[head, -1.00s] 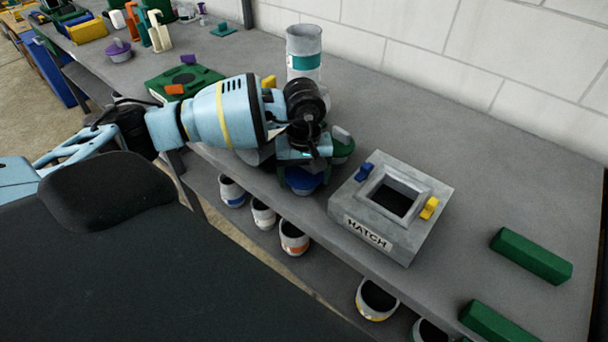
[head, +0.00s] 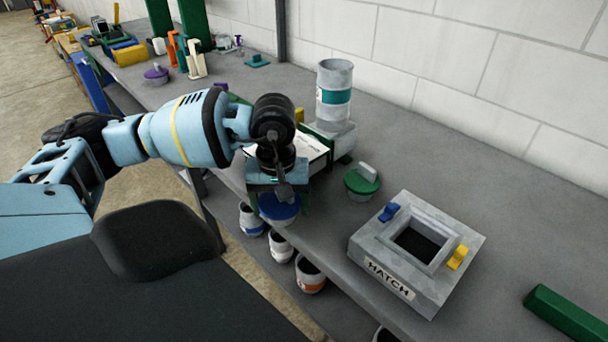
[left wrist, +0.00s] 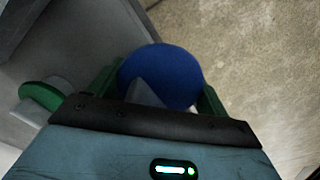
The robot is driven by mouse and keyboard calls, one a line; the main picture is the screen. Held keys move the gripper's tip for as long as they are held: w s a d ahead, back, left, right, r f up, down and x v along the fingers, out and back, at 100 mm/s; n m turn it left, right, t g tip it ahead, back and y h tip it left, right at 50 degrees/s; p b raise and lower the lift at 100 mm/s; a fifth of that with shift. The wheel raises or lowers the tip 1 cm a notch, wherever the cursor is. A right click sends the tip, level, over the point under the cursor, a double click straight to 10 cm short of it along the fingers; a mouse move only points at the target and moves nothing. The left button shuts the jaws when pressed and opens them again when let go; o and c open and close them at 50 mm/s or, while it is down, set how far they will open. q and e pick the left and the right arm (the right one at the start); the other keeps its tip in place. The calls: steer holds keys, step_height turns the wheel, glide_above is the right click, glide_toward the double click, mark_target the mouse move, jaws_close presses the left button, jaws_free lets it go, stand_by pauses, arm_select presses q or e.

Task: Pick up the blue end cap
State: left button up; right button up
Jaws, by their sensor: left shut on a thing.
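The blue end cap (head: 280,207) is a round blue disc with a pale grip fin, which shows in the left wrist view (left wrist: 160,75). My left gripper (head: 279,200) is shut on it, with green fingers on both sides of the cap. In the head view the cap is at the front edge of the bench, below the gripper. The wrist view shows floor beyond the cap. The gripper body hides part of the cap from above. My right gripper is not in view.
A green cap (head: 363,181) with a pale grip stands right of the gripper. A grey hatch box (head: 400,285) is further right. A grey cylinder with a teal band (head: 334,88) stands behind. Several pots (head: 280,246) sit on the shelf below. The bench is clear at back right.

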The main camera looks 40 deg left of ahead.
arm_select(q)
steer(key=s+a, duration=0.3)
steer(key=s, duration=0.2)
steer(key=shift+a+r+b, duration=0.3)
steer(key=shift+a+b, duration=0.05)
steer(key=shift+b, duration=0.1)
steer(key=shift+s, duration=0.1)
steer(key=w+d+m, duration=0.1)
steer(key=d+m, duration=0.1)
steer(key=d, duration=0.4)
steer(key=d+f+m, duration=0.1)
steer(key=d+m, duration=0.2)
steer(key=d, duration=0.2)
steer(key=w+d+f+m, duration=0.1)
steer(key=d+m, duration=0.2)
steer(key=d, duration=0.3)
steer(key=shift+w+d+f, duration=0.1)
steer(key=shift+w+d, duration=0.25)
steer(key=shift+a, duration=0.1)
